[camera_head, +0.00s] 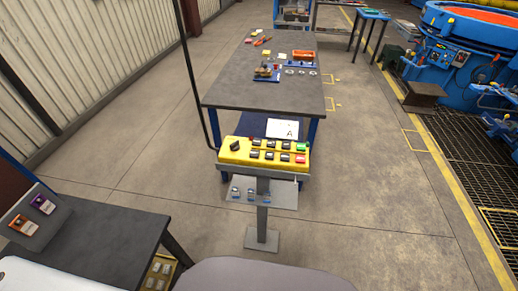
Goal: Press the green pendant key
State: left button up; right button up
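The yellow pendant (232,156) rests on a grey stand (262,217) in the middle of the view. It carries a dark rotary knob (236,146) at its left and two rows of keys. The green key (303,146) is at the right end of the upper row. Nothing covers the green key. Neither of my grippers is in view.
A long grey table (250,93) with tools and small parts stands behind the pendant. A dark table (95,240) is at the lower left. A blue furnace (437,62) is at the upper right. Floor (370,190) right of the stand is clear.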

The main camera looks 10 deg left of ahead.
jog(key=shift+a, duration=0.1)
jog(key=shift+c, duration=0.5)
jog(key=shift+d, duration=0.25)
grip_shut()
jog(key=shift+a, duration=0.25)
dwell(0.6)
